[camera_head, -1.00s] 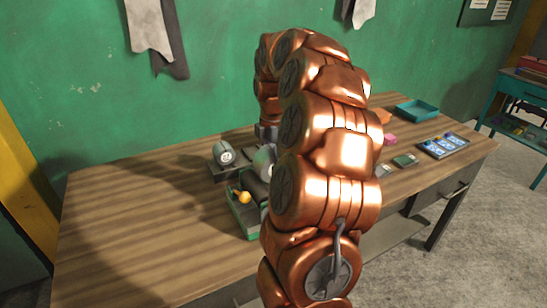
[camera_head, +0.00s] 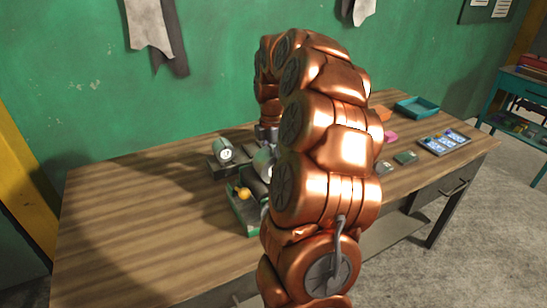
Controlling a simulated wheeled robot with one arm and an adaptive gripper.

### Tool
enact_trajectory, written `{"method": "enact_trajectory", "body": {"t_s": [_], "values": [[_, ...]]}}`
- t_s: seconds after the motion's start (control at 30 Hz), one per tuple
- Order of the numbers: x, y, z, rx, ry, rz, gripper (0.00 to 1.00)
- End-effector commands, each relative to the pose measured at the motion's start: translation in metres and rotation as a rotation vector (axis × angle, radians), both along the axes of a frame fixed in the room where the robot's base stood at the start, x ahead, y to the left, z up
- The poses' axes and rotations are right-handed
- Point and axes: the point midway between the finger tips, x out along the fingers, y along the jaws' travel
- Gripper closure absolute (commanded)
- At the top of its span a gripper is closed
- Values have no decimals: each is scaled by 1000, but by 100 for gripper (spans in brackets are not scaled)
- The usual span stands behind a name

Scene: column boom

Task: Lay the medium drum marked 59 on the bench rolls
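A grey drum (camera_head: 223,150) with a round white label on its end lies on a dark rack (camera_head: 217,170) at the back of the bench. Its number is too small to read surely. A second pale drum (camera_head: 262,163) shows beside my arm, partly hidden; its mark is not readable. The bench rolls appear to be the green-framed unit (camera_head: 236,215) with dark rollers and a yellow knob (camera_head: 243,193). My gripper (camera_head: 267,133) is low over the bench behind my copper arm, close to the second drum. Its fingers are hidden, so I cannot tell whether it holds that drum.
The wooden bench (camera_head: 130,210) is clear on the left. To the right of my arm are a pink block (camera_head: 391,137), small dark boxes (camera_head: 405,157), a blue-marked tray (camera_head: 443,142) and a teal tray (camera_head: 417,107). The green wall stands behind.

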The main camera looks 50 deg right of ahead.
Motion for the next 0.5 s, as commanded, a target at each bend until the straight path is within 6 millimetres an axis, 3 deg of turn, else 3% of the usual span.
{"method": "enact_trajectory", "body": {"t_s": [0.4, 0.43, 0.5], "values": [[0, 0, -2, 0, 0, 0, 87], [0, 0, -2, 0, 0, 0, 38], [0, 0, -2, 0, 0, 0, 31]]}}
